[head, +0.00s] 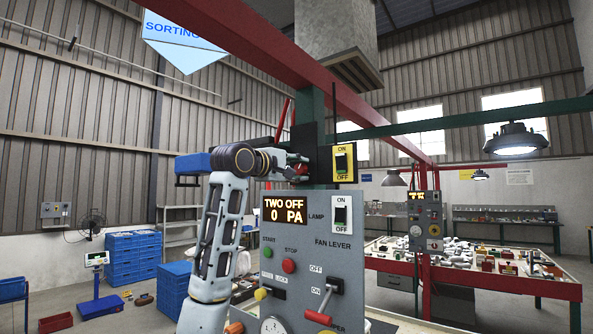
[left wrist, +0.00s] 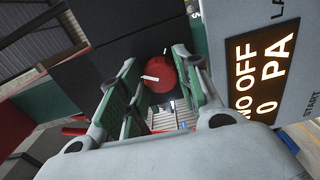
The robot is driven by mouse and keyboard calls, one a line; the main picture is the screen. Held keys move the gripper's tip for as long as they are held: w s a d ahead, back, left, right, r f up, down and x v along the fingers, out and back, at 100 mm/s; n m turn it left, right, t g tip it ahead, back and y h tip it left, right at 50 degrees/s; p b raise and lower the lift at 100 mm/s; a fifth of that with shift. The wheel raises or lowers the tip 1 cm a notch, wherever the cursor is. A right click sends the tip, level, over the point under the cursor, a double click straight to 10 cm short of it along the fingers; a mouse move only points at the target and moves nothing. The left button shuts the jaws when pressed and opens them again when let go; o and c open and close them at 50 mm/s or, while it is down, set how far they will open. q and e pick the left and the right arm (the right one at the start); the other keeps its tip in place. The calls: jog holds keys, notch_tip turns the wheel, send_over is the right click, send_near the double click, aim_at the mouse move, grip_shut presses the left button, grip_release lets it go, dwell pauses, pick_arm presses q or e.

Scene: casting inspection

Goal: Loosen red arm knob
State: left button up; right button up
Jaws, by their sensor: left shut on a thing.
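The red arm knob (left wrist: 161,75), a round red knob with a white mark, sits between the fingers of my left gripper (left wrist: 158,92) in the left wrist view. My left gripper (head: 291,165) is shut on the knob, beside the dark block on the green post. In the head view only a little of the red knob (head: 303,168) shows behind the fingers. My right gripper is in neither view.
A yellow switch plate (head: 345,162) is just right of the gripper. A red beam (head: 290,60) runs overhead.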

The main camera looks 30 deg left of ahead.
pick_arm(q)
jog(key=o, duration=1)
jog(key=shift+o, duration=0.2)
jog(key=shift+s, duration=0.15)
jog(key=s+a, duration=0.1)
jog(key=s, duration=1)
jog(key=shift+s, duration=0.35)
jog(key=shift+f, duration=0.1)
